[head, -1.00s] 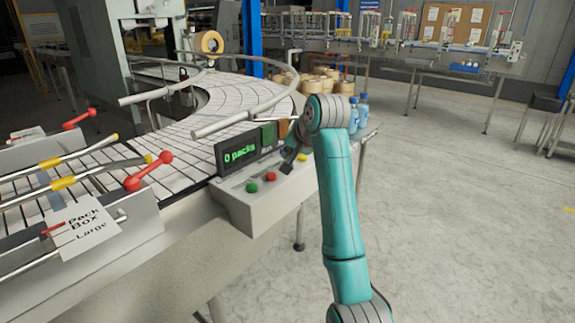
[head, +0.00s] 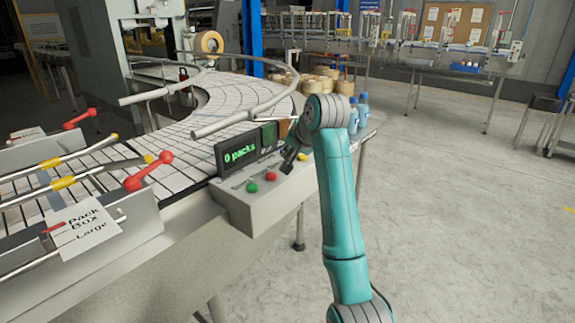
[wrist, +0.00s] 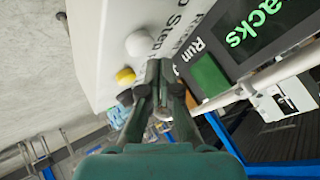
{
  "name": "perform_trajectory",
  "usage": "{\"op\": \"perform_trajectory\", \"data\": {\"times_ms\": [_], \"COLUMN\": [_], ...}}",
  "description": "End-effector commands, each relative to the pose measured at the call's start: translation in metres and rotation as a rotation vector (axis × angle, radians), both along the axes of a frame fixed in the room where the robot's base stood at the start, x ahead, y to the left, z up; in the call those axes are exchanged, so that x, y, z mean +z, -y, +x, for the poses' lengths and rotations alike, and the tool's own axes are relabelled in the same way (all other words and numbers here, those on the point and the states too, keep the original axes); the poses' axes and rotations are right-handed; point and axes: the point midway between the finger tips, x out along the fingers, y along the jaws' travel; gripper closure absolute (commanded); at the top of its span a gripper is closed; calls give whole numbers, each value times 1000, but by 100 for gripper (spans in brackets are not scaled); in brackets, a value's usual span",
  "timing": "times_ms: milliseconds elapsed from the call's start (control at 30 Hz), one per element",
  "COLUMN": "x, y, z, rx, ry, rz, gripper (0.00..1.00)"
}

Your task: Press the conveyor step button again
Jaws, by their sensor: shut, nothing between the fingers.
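The control box (head: 262,208) on the conveyor's side carries a green button (head: 251,188), a red button (head: 270,176) and a yellow button (head: 302,157). In the wrist view a round white button (wrist: 139,43) and the yellow button (wrist: 125,76) show, with lettering that includes "Step" beside the white one. My gripper (wrist: 158,66) is shut and empty, its tips close to the white and yellow buttons. In the head view my gripper (head: 288,168) is over the box, right of the red button, and hides part of its top. I cannot tell whether the tips touch anything.
A display (head: 240,154) reading "0 packs" and a green "Run" panel (wrist: 209,76) stand behind the buttons. The conveyor (head: 190,140) with its rails (head: 240,117) lies beyond. Blue bottles (head: 360,110) stand behind my arm. Floor to the right is clear.

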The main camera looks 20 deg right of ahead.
Motion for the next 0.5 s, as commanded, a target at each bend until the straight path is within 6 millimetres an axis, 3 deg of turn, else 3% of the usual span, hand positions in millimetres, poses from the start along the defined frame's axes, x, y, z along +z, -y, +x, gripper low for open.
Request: {"op": "perform_trajectory", "data": {"times_ms": [500], "x": [-8], "y": [0], "z": [0], "rx": [0], "ry": [0], "rz": [0], "gripper": [100]}}
